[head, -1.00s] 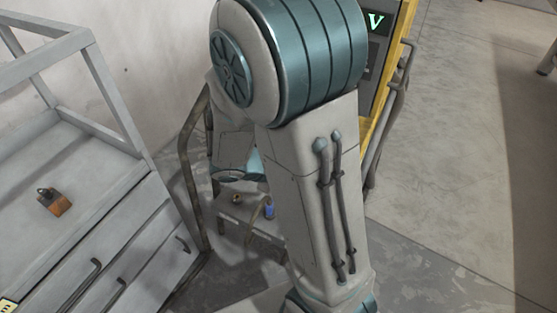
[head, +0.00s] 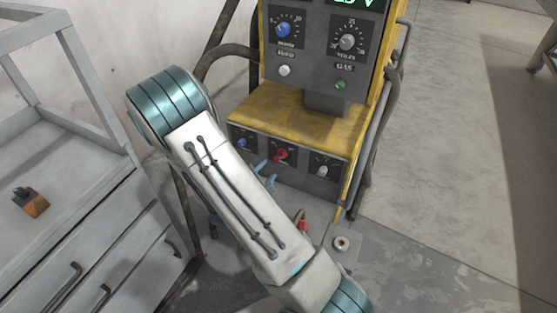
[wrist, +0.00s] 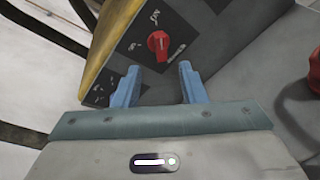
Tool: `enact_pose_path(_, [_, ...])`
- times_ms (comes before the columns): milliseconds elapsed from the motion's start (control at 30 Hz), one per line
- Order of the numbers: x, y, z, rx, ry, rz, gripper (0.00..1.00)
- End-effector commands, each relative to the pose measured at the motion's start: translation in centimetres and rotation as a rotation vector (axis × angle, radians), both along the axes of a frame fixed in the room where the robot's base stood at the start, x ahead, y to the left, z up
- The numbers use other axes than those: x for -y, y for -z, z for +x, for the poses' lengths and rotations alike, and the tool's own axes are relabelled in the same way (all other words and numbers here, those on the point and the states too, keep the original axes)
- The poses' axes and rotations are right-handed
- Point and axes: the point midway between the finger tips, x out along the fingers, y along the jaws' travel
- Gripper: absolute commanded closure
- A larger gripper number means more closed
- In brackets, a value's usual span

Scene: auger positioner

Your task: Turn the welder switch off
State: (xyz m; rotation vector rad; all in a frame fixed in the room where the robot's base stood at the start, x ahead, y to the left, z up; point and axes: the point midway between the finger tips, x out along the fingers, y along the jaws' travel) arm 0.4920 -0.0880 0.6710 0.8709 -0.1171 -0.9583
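The yellow welder (head: 303,112) stands in the middle of the head view. A red rotary switch (head: 281,155) sits on its dark lower front panel, between a blue knob (head: 242,143) and a pale knob (head: 322,171). In the head view my gripper (head: 266,173) is just left of and below the red switch.
A grey drawer cabinet (head: 100,250) stands at the left with a small orange-brown object (head: 31,203) on top. Grey tube rails (head: 371,140) run along the welder's right side. A red object (wrist: 314,75) is at the wrist view's right edge. Open floor lies at the right.

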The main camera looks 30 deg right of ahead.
Motion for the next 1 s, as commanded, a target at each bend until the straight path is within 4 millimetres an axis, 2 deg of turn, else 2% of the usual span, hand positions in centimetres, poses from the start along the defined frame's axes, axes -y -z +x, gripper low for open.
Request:
enact_pose_path(33, [1.0, 0.4, 0.6, 0.000, 0.005, -0.001, 0.62])
enact_pose_path(200, [3.7, 1.4, 2.8, 0.000, 0.003, -0.001, 0.62])
enact_pose_path(400, [6.0, 2.2, 4.7, -0.001, 0.001, -0.001, 0.62])
enact_pose_path(600, [6.9, 2.5, 5.4, -0.002, 0.000, 0.001, 0.62])
enact_pose_path(867, [6.9, 2.5, 5.5, -0.001, 0.000, 0.000, 0.62])
enact_pose_path(967, [6.9, 2.5, 5.5, -0.001, 0.000, 0.000, 0.87])
enact_pose_path(1000, [6.9, 2.5, 5.5, -0.001, 0.000, 0.000, 0.98])
